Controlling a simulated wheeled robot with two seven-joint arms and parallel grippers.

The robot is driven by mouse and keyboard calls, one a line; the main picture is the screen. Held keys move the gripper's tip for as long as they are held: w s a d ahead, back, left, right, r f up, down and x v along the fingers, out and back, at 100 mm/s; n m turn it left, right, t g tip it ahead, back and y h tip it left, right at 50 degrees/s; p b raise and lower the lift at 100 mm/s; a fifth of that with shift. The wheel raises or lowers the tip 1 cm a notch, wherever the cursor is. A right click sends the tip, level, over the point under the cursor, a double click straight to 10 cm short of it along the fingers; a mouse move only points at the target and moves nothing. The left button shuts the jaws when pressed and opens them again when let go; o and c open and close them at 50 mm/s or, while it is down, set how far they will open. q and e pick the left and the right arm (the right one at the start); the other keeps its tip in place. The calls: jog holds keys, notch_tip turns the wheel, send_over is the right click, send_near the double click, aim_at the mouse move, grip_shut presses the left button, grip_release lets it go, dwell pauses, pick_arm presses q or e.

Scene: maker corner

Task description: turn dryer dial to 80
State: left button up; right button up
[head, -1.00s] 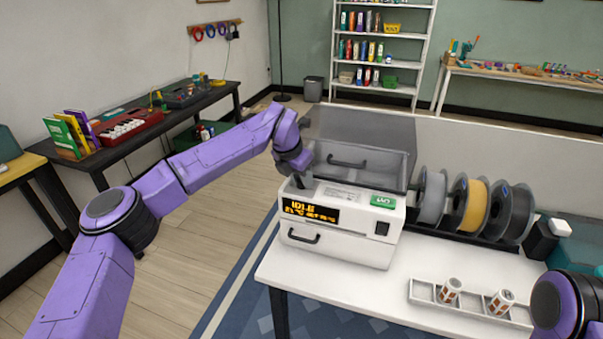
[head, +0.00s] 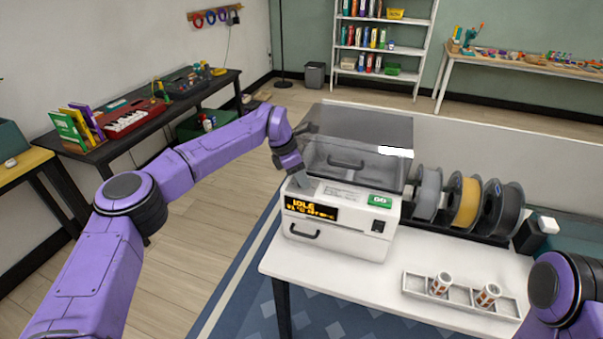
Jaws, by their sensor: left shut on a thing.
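The white filament dryer (head: 336,240) stands on the white table, with a smoky see-through lid (head: 365,125). Its front display (head: 312,207) reads IDLE in orange, with a smaller line below that is too small to read surely. A green GO button (head: 380,200) is on the right of its sloping panel. My left gripper (head: 303,182) points down at the left end of that panel, shut on the dryer dial, which the gripper hides. The dial's setting cannot be read. My right arm shows at the lower right, but its gripper is out of view.
Several filament spools (head: 466,202) stand in a rack right of the dryer. A white tray (head: 458,295) with two small cylinders lies at the table's front right. The table (head: 345,275) is bare in front of the dryer. A dark bench (head: 150,120) stands far left.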

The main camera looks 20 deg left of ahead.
pick_arm(q)
jog(key=shift+r, duration=0.1)
dwell(0.3)
jog(key=o, duration=1)
jog(key=b+v, duration=0.2)
jog(key=v, duration=0.8)
jog(key=shift+a+r+b, duration=0.2)
jog(key=shift+b, duration=0.1)
jog(key=shift+s+d+f, duration=0.1)
